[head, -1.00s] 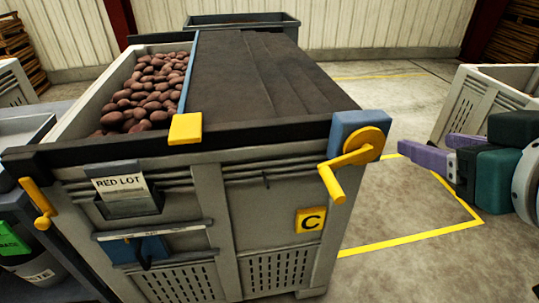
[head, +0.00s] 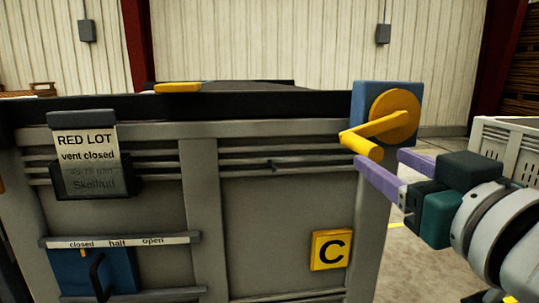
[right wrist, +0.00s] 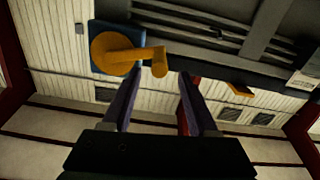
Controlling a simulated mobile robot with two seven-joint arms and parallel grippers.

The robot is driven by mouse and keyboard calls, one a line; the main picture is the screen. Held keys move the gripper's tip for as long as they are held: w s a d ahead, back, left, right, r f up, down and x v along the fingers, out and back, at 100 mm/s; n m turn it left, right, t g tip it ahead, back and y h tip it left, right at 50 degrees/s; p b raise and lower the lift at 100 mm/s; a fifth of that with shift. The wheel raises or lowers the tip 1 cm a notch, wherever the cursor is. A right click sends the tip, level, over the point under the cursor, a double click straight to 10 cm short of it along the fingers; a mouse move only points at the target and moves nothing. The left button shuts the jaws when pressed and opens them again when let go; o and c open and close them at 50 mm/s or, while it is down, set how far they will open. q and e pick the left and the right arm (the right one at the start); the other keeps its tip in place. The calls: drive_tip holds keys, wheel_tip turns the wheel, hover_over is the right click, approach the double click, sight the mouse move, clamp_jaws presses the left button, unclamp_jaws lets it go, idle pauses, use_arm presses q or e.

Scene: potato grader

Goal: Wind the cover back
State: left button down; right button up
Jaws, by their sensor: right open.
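The yellow crank (head: 394,118) sits on a blue housing (head: 358,100) at the top right corner of the grey crate (head: 205,190). Its handle (head: 362,146) points left and toward me. My right gripper (head: 378,170) is open, its purple fingers just below and right of the handle in the head view. In the right wrist view the crank handle (right wrist: 159,62) lies beyond the open fingertips (right wrist: 158,78), with nothing between them. The cover is seen almost edge-on behind the dark top rim (head: 240,104). My left gripper is not in view.
The crate front carries a RED LOT card (head: 87,150), a vent slider (head: 95,270) marked closed, half and open, and a yellow C plate (head: 331,249). Another pale crate (head: 508,150) stands at the right. Bare floor lies between the crates.

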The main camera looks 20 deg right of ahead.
sight(360, 145)
drive_tip(key=x, duration=0.8)
drive_tip(key=shift+w+d+b, duration=0.1)
drive_tip(key=shift+w+b, duration=0.1)
drive_tip(key=shift+b, duration=0.2)
clamp_jaws()
idle(0.9)
